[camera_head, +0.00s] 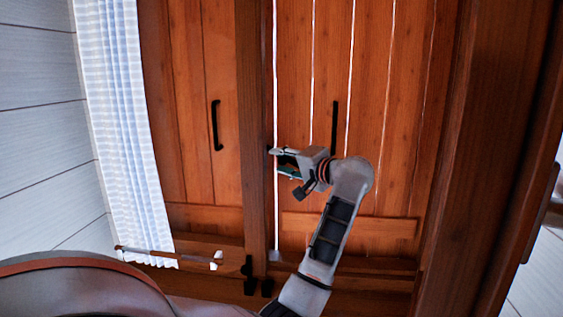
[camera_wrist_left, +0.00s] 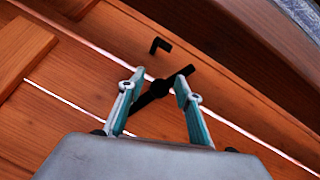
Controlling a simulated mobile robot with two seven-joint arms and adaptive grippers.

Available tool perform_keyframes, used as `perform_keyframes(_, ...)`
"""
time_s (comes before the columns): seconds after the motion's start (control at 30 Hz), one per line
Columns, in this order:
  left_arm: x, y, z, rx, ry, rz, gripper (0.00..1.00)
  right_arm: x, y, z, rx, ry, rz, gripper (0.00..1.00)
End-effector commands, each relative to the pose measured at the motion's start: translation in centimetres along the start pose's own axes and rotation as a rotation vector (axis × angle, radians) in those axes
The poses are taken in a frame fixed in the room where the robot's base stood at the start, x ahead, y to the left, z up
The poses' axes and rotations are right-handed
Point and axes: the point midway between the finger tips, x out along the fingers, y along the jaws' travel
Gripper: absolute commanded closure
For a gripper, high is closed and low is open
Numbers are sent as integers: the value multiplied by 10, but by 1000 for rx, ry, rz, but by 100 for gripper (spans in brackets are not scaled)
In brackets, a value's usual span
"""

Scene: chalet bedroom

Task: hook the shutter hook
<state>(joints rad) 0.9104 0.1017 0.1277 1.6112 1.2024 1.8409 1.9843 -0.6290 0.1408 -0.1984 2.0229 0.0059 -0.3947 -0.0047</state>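My left gripper (camera_head: 279,160) is at the wooden shutter (camera_head: 380,120), beside the dark post (camera_head: 255,110) and the bright gap along the shutter's edge. In the left wrist view the two teal fingers (camera_wrist_left: 155,98) are spread apart. A black shutter hook (camera_wrist_left: 154,92) lies slanted between and behind them, its upper end by the right finger. Whether a finger touches it is unclear. A small black L-shaped catch (camera_wrist_left: 159,44) stands apart from the hook, across the bright gap. In the head view the gripper hides most of the hook. My right gripper is out of view.
Black upright handles are on the left shutter panel (camera_head: 216,125) and the right panel (camera_head: 334,127). Black fittings (camera_head: 249,272) sit low on the post. A white curtain (camera_head: 122,120) hangs at the left. A thin rod (camera_head: 165,251) lies low at left.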

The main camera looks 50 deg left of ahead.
Motion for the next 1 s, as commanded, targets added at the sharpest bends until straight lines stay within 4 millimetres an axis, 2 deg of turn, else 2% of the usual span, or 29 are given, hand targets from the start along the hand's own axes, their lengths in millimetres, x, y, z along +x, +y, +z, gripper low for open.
perform_keyframes(0.17,0,0,0,0,0,1,66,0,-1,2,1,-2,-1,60)
perform_keyframes(0.2,0,0,0,0,0,1,68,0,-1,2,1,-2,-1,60)
perform_keyframes(0.3,0,0,0,0,0,0,94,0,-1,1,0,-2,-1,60)
perform_keyframes(0.33,0,0,0,0,0,0,100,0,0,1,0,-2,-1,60)
perform_keyframes(0.63,0,2,0,-12,-2,13,100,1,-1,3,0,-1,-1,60)
perform_keyframes(1.0,4,14,5,-145,-30,156,100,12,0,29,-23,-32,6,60)
